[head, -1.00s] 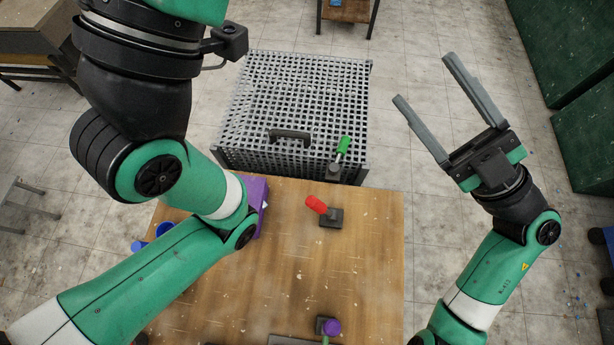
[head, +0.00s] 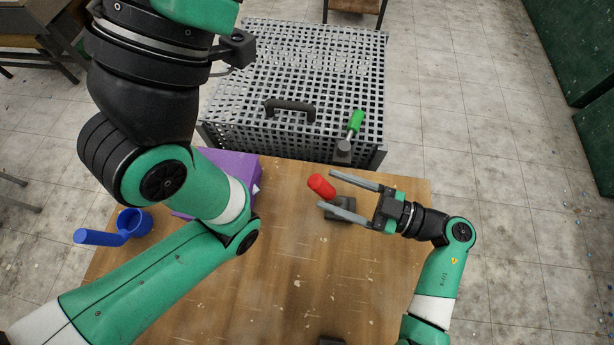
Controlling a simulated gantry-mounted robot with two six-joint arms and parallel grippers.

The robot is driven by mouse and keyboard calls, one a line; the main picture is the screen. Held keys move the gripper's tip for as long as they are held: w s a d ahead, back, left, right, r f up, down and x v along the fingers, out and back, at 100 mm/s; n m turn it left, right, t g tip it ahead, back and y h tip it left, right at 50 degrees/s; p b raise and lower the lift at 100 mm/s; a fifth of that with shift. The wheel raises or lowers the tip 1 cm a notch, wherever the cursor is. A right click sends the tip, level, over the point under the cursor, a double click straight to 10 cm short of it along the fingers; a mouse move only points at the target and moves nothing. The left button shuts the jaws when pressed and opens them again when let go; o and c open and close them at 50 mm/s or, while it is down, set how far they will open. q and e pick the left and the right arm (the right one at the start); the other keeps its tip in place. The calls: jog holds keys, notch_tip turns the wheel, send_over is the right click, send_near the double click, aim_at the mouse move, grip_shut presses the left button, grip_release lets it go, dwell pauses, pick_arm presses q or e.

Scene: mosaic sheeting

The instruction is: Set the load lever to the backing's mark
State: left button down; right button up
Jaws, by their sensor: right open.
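A red-handled lever (head: 321,186) leans to the left from a dark base (head: 340,210) on the wooden table. A green-handled lever (head: 356,123) stands at the front right edge of the mesh cage, tilted right. I cannot tell which is the load lever, and I make out no backing's mark. My right gripper (head: 325,189) is open, its fingers pointing left on either side of the red handle. I cannot tell whether they touch it. My left arm crosses the left side, and its gripper is out of view.
The grey mesh cage (head: 240,90) with a dark handle (head: 290,106) stands behind the table (head: 285,270). A purple box (head: 232,165) is partly behind my left arm. A blue ladle (head: 133,222) lies at the left. The table's middle is clear.

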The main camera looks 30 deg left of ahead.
jog(key=x, duration=0.6)
jog(key=shift+a+b, duration=0.2)
jog(key=shift+b, duration=0.1)
jog(key=shift+c, duration=0.3)
grip_shut()
dwell(0.6)
